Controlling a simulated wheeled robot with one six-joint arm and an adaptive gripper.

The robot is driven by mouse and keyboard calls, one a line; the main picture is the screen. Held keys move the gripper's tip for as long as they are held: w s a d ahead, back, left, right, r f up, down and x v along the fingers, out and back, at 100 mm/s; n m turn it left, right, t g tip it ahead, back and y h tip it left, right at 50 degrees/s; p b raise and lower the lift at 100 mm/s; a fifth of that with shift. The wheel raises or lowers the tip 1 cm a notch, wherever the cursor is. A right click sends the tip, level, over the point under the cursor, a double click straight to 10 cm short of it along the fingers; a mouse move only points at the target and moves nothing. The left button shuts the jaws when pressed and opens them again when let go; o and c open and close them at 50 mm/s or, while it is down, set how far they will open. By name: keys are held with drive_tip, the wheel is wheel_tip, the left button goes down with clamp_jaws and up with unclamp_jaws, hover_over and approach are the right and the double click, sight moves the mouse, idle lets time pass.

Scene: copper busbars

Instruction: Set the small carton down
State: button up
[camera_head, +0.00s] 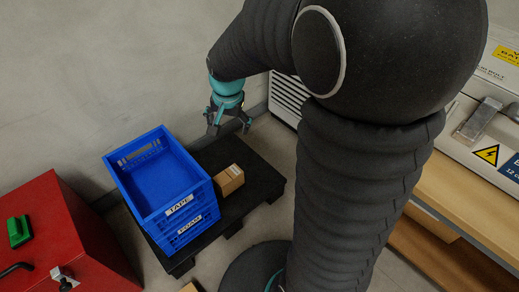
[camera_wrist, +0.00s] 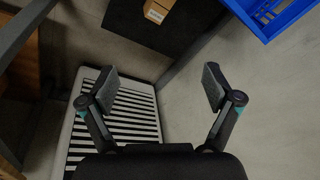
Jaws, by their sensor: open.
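The small carton (camera_head: 229,179) is a brown cardboard box sitting on the black pallet (camera_head: 262,181), just right of the blue crate. In the wrist view the small carton (camera_wrist: 158,11) shows at the top edge, partly cut off by the frame. My gripper (camera_head: 229,128) is above the far part of the pallet, behind the carton and apart from it. In the wrist view my gripper (camera_wrist: 158,88) has its fingers spread wide with nothing between them.
Stacked blue crates (camera_head: 160,180) labelled TAPE and FOAM stand on the pallet left of the carton. A red cabinet (camera_head: 60,235) is at the left. A slatted vent unit (camera_wrist: 120,115) lies below my fingers in the wrist view. A wooden bench (camera_head: 455,185) is at the right.

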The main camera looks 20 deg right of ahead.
drive_tip(key=s+r+n+t, duration=0.1)
drive_tip(key=s+r+n, duration=0.2)
drive_tip(key=s, duration=0.7)
drive_tip(key=s+r+n+t, duration=0.1)
drive_tip(key=s+r+n, duration=0.3)
drive_tip(key=s+r, duration=0.3)
drive_tip(key=shift+s+d+r+t, duration=0.15)
drive_tip(key=shift+s+t, duration=0.25)
drive_tip(key=shift+s, duration=1.3)
